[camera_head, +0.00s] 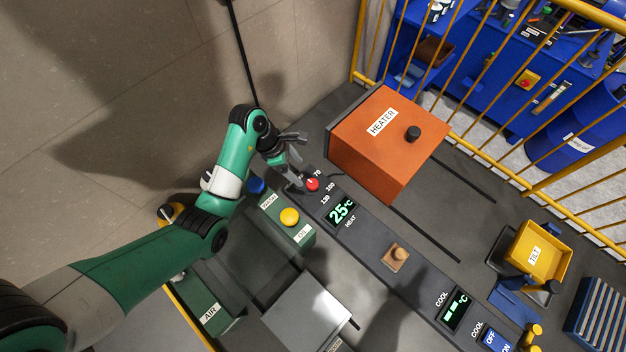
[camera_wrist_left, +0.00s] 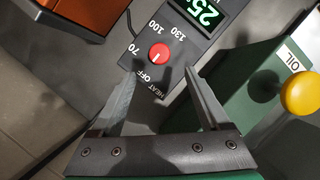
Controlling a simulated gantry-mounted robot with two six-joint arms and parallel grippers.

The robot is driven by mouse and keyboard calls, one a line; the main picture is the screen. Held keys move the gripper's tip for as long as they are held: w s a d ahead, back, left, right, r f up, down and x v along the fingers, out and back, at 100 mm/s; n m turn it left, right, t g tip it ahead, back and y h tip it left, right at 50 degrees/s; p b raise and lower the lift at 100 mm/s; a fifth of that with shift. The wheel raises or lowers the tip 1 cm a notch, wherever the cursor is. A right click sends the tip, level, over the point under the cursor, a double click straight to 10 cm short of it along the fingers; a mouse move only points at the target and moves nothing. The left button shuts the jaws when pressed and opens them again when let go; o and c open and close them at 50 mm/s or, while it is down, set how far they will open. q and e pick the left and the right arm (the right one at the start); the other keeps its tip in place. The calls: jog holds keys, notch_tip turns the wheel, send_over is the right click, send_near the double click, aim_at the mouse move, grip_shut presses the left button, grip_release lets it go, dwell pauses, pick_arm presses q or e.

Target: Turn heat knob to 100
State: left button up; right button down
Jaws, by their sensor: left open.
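The red heat knob (camera_head: 312,184) sits on the dark control panel, with 70, 100 and 130 printed around it. The left wrist view shows the red knob (camera_wrist_left: 159,53) with a white mark that appears to point toward OFF. The heat display (camera_head: 341,212) reads 25°C. My left gripper (camera_head: 297,163) is just beside the knob in the head view. In the left wrist view my left gripper (camera_wrist_left: 158,70) is open and empty, its two fingers apart on either side of the knob's lower edge; I cannot tell whether they touch it. My right gripper is not in view.
An orange heater box (camera_head: 385,145) stands behind the panel. A yellow button (camera_head: 289,217) on the green oil housing is close to my left arm. A tan knob (camera_head: 396,255) and a cool display (camera_head: 455,310) lie further right. A yellow fence (camera_head: 470,120) borders the back.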

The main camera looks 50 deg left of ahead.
aim_at(312, 183)
pick_arm(q)
jog(key=b+x, duration=0.3)
jog(key=x, duration=0.6)
jog(key=shift+w+f, duration=0.1)
jog(key=shift+f, duration=0.1)
grip_shut()
